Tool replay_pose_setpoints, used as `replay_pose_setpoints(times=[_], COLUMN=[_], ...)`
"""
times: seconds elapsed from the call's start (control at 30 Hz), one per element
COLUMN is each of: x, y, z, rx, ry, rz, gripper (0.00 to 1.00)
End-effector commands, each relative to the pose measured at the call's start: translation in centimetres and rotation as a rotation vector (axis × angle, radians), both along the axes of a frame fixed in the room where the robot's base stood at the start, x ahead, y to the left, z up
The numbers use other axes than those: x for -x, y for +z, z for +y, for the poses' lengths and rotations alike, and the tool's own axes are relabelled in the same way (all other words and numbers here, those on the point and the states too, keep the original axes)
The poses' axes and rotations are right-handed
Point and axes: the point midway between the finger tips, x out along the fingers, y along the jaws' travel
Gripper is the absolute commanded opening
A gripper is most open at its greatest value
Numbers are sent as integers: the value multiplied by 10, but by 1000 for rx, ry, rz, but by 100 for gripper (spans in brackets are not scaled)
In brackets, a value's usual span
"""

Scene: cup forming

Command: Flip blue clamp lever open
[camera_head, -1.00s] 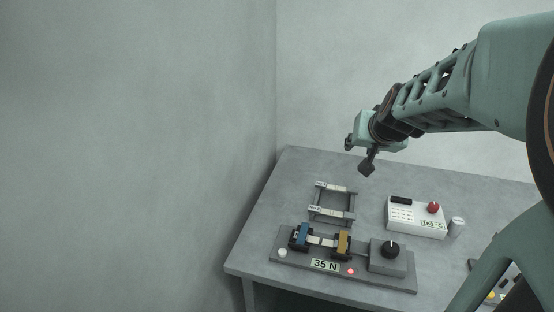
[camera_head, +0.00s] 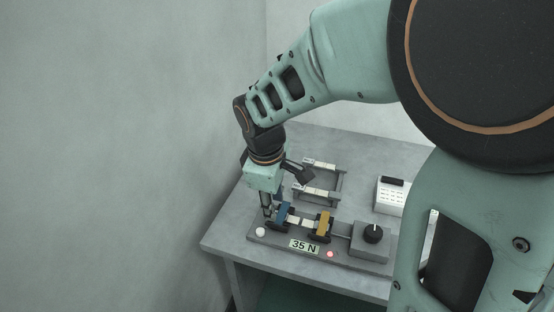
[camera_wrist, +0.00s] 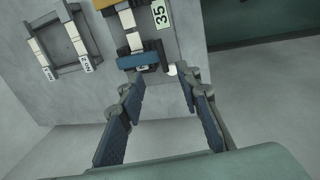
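The blue clamp lever (camera_head: 283,215) sits on a dark clamp block at the left end of the grey fixture plate (camera_head: 265,240). It looks laid flat across a pale strip. In the wrist view the blue lever (camera_wrist: 138,60) lies just beyond the fingertips, toward the left finger. My gripper (camera_head: 267,212) points down beside the lever on its left, close to it. In the wrist view my gripper (camera_wrist: 160,78) has its two fingers well apart with nothing between them. I cannot tell whether a finger touches the clamp.
A yellow clamp lever (camera_head: 323,226) stands to the right on the same plate. The plate also has a 35 N display (camera_head: 304,247), a red light (camera_head: 330,254), a white button (camera_head: 260,231) and a black knob (camera_head: 373,233). A grey rack (camera_head: 340,185) and a white box (camera_head: 390,198) stand behind.

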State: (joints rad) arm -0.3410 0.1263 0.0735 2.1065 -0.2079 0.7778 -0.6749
Motion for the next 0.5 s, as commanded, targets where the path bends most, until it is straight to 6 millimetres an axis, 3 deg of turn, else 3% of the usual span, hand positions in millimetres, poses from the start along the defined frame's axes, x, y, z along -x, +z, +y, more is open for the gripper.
replay_pose_setpoints(times=[0.3,0.5], x=[-10,-15], y=[-62,-85], z=[-5,-6], rx=[0,0], ry=[-3,-2], rz=[3,2], gripper=[31,31])
